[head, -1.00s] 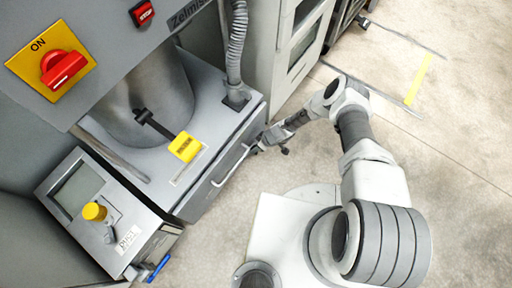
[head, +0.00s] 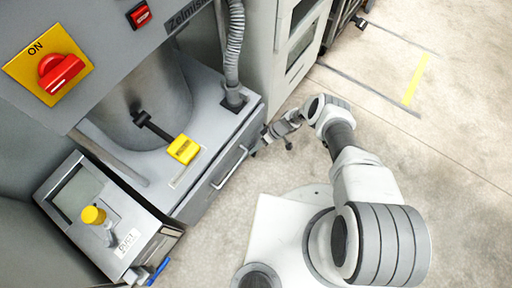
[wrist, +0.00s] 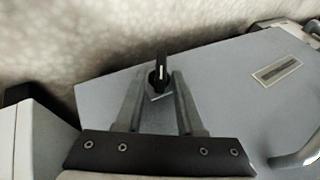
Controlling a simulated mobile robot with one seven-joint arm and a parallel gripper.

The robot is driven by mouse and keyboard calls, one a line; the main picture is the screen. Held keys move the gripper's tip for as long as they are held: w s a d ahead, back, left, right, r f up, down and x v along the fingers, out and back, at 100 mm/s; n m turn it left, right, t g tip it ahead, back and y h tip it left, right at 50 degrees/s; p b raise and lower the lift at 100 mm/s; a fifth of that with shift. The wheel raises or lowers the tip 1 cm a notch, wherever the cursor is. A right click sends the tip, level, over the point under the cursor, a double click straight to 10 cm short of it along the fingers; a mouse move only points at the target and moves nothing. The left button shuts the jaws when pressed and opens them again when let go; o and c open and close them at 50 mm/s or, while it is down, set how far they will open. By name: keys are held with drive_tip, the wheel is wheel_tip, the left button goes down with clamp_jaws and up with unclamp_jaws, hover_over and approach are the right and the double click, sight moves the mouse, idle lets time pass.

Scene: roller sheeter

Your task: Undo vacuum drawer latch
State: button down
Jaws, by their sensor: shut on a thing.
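The black latch knob (wrist: 160,72), with a white mark on it, stands on the grey drawer front (wrist: 225,88) in the wrist view. My gripper (wrist: 158,80) has one finger on each side of the knob and is shut on it. In the head view, my gripper (head: 262,143) is at the right end of the drawer front (head: 216,172), near the floor, beside the drawer handle (head: 231,167). The latch itself is too small and covered to make out there. The drawer looks closed.
A yellow-tipped black lever (head: 183,149) and a ribbed hose (head: 237,45) are on the machine above the drawer. A control panel (head: 80,195) with a yellow knob stands at the left. Another grey cabinet (head: 285,60) is behind my gripper.

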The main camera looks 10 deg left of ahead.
idle(0.3)
drive_tip(key=c, duration=0.9)
unclamp_jaws()
drive_tip(key=shift+o, duration=0.2)
drive_tip(key=p+v, duration=0.6)
drive_tip(key=v, duration=1.1)
drive_tip(key=shift+w, duration=0.15)
drive_tip(key=shift+d+r, duration=0.1)
drive_tip(key=shift+r, duration=0.05)
